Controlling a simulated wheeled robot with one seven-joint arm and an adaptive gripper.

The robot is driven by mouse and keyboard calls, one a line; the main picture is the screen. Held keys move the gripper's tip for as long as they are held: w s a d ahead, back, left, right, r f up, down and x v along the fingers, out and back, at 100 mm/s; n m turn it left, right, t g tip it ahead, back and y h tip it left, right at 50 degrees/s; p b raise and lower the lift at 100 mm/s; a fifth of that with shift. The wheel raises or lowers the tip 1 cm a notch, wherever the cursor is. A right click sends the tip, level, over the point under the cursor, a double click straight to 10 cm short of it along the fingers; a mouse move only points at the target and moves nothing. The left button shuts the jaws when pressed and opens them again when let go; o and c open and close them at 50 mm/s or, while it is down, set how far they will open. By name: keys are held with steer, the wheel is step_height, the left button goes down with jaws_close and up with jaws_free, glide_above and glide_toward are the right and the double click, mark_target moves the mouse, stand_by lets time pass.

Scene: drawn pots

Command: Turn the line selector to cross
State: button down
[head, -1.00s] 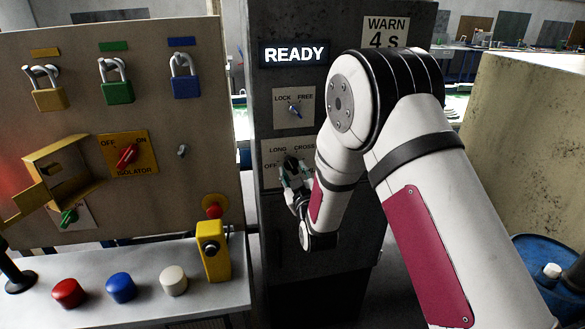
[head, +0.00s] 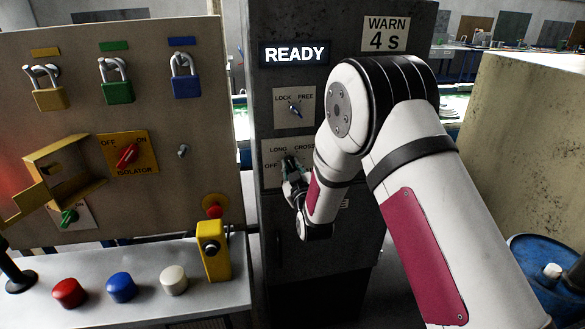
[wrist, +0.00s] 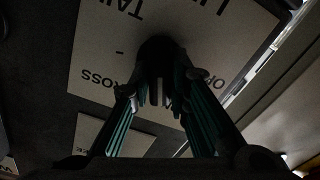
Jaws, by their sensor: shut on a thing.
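In the wrist view the plate (wrist: 105,45) appears upside down, with CROSS partly readable at left and OFF partly covered at right. My gripper (head: 290,168) is at the plate and shut on the dark selector knob (wrist: 158,52). In the wrist view my gripper's fingers (wrist: 158,92) are on either side of the knob. The knob's pointing direction is hidden by the fingers and shadow.
Above is the LOCK/FREE switch (head: 294,109), under a lit READY sign (head: 294,54) and a WARN 4 S label (head: 386,33). At left, a board (head: 120,200) holds padlocks and an isolator switch (head: 127,155). A yellow button box (head: 213,250) stands near the cabinet.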

steer(key=m, duration=0.5)
steer(key=shift+w+d+r+m, duration=0.1)
steer(key=shift+d+m, duration=0.1)
steer(key=shift+m, duration=0.1)
steer(key=shift+d+m, duration=0.15)
steer(key=shift+m, duration=1.95)
steer(key=c, duration=1.5)
jaws_free()
steer(key=v, duration=1.2)
